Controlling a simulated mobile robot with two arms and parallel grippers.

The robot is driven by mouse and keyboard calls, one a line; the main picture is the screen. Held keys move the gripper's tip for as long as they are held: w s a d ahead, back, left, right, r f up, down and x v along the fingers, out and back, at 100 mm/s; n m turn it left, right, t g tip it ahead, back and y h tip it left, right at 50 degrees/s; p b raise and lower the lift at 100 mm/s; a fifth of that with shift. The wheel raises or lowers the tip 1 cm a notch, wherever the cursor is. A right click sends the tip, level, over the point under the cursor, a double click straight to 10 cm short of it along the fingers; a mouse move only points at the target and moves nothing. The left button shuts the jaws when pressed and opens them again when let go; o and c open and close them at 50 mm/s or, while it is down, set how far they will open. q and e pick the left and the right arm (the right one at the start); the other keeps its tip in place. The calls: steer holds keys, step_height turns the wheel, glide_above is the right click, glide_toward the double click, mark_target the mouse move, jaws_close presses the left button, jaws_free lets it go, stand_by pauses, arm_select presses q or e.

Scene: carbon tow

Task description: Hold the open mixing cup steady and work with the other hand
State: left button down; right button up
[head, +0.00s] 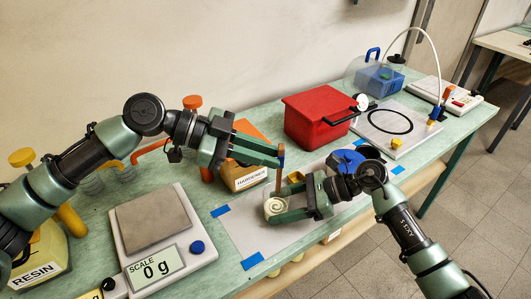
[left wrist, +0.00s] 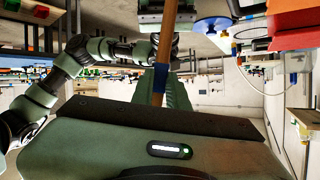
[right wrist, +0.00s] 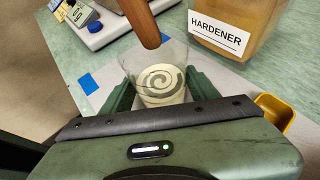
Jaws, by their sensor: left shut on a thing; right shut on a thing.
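The clear mixing cup (right wrist: 178,98) stands upright, with a pale and grey swirl in it. My right gripper (right wrist: 158,92) is shut on the cup, one finger on each side; the cup also shows in the head view (head: 275,207). My left gripper (head: 281,160) is above the cup and shut on a brown stirring stick (head: 279,181) with a blue band. The stick hangs nearly upright, its lower end at the cup's mouth. In the right wrist view the stick's rounded end (right wrist: 146,30) shows above the swirl. I cannot tell how deep it reaches.
A white sheet (head: 250,235) with blue tape lies under the cup. The hardener container (head: 240,178) stands just behind. The scale (head: 155,225), reading 0 g, and the resin jug (head: 40,262) are at left. A red box (head: 315,118) stands behind right.

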arm_select(q)
step_height(320, 180, up, 6)
glide_above(276, 204)
steer(key=a, duration=0.2)
steer(key=shift+w+a+f, duration=0.1)
steer(key=shift+w+f, duration=0.2)
steer(key=shift+f, duration=1.85)
steer(key=shift+w+a+f, duration=0.15)
steer(key=shift+w+f, duration=0.2)
steer(key=shift+f, duration=1.8)
steer(key=shift+w+a+f, duration=0.1)
steer(key=shift+w+f, duration=0.2)
steer(key=shift+f, duration=1.85)
